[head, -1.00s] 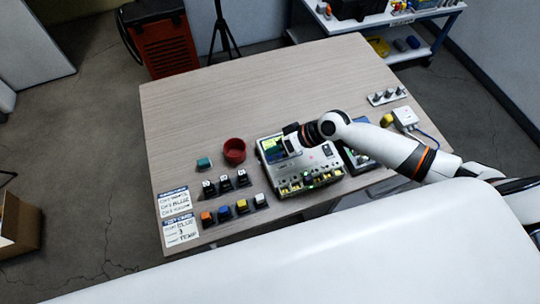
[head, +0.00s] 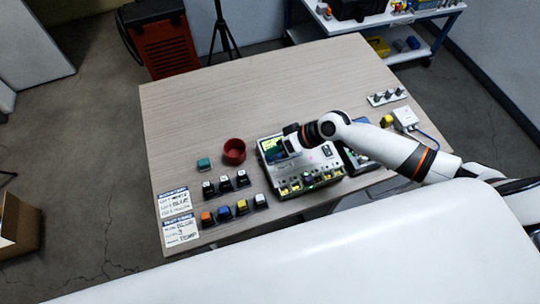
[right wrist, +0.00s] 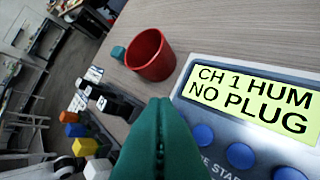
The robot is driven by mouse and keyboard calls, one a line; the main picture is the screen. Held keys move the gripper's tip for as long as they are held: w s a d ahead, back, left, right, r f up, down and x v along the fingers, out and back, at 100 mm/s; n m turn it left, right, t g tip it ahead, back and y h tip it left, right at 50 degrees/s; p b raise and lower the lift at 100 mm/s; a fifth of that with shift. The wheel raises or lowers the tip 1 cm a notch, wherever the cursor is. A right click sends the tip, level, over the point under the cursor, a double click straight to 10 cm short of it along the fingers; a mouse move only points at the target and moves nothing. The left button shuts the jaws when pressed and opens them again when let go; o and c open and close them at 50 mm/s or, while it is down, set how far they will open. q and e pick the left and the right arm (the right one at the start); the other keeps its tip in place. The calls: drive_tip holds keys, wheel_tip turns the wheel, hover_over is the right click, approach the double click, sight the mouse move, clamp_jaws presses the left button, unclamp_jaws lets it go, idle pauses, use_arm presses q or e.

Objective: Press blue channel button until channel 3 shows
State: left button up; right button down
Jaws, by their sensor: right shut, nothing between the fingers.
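The grey-white console (head: 303,168) stands on the table, and its lit screen (right wrist: 255,98) reads "CH 1 HUM / NO PLUG" in the right wrist view. Several round blue buttons sit in a row below the screen; one blue button (right wrist: 203,134) is just right of my fingers, another (right wrist: 241,156) is farther along. My right gripper (right wrist: 160,145) has green fingers, shut and empty, over the left side of the console. In the head view my right wrist covers part of the console, so contact between fingertips and a button cannot be told. My left gripper is not in view.
A red cup (head: 234,151) and a teal block (head: 204,164) stand left of the console. Several coloured and black-and-white blocks (head: 225,212) stand in rows near two printed cards (head: 180,232). A dark-screened device (head: 354,158) is right of the console. The table's far half is clear.

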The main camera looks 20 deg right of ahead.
idle(0.6)
drive_tip(key=shift+f+b, duration=0.35)
drive_tip(key=shift+f, duration=0.1)
drive_tip(key=shift+f+b, duration=0.3)
drive_tip(key=shift+f, duration=0.1)
idle(0.4)
idle(0.3)
drive_tip(key=shift+r+p, duration=0.7)
drive_tip(key=shift+r, duration=0.15)
drive_tip(key=shift+r, duration=0.1)
wheel_tip(320, 180, up, 5)
drive_tip(key=p, duration=0.4)
